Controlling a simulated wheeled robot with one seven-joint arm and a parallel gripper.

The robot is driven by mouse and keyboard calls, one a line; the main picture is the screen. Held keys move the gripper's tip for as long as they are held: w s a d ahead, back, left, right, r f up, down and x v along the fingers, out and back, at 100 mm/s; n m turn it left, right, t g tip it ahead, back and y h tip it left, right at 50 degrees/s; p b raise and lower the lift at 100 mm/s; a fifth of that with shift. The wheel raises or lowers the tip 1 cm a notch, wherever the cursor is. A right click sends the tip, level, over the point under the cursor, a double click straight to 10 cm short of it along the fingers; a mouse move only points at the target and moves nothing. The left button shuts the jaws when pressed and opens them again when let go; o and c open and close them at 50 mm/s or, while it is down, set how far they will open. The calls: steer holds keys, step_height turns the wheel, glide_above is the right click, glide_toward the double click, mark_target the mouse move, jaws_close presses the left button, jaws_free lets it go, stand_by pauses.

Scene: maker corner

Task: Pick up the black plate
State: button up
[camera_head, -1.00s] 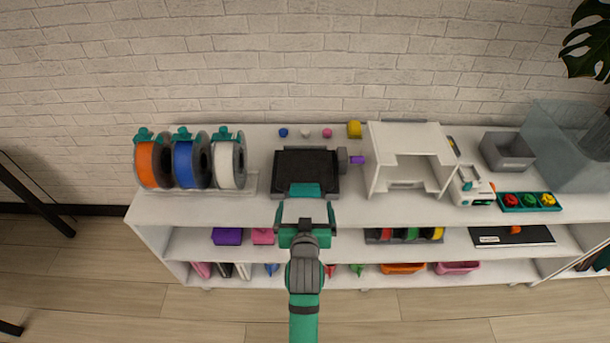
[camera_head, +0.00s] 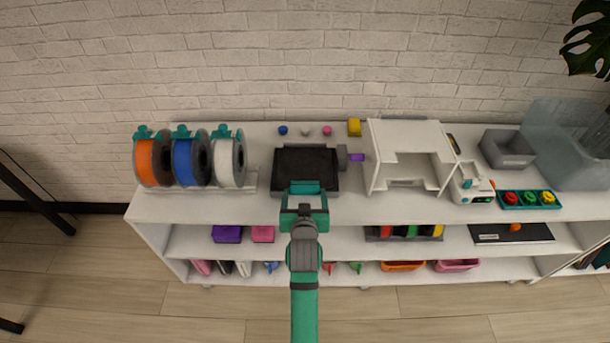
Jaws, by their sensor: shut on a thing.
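The black plate (camera_head: 306,163) lies flat on the white shelf top, in the middle, with a teal tab (camera_head: 305,187) at its front edge. A dark grey base shows around its edges. My gripper (camera_head: 304,194) is at the plate's front edge, shut on it at the teal tab. My gripper body hides part of the front edge and the fingertips.
Orange, blue and white spools (camera_head: 191,162) stand on the left. A white open-fronted box (camera_head: 408,158) stands close on the right. A purple-tipped grey part (camera_head: 349,157) sits at the plate's right edge. Small balls (camera_head: 305,131) lie behind it. The shelf's front edge (camera_head: 240,212) is below.

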step_height(320, 180, up, 10)
stand_by(0.6)
stand_by(0.9)
